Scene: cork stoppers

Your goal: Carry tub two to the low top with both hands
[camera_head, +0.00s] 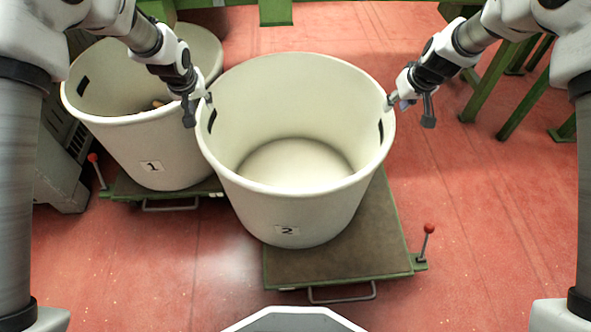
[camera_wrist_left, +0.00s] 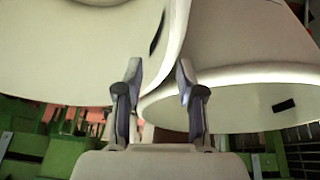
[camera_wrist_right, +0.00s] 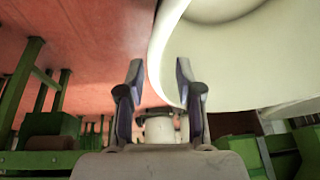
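Tub two (camera_head: 275,207), a large cream tub labelled 2 with a slot high on each side, stands upright and looks empty. It rests on a low green-framed platform with a brown top (camera_head: 340,262). My left gripper (camera_head: 198,106) is at its left rim, near the left slot; my right gripper (camera_head: 396,103) is at its right rim, near the right slot. In the left wrist view the fingers (camera_wrist_left: 158,85) are apart, with the tub's edge between or just beyond them. In the right wrist view the fingers (camera_wrist_right: 158,85) are also apart around the rim line; contact cannot be told.
Tub one (camera_head: 150,140), with a few brown pieces inside, stands close on the left on another low platform (camera_head: 120,187). A red-knobbed lever (camera_head: 428,232) rises at the front platform's right corner. Green table legs (camera_head: 490,85) are at the upper right. Red floor at right is clear.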

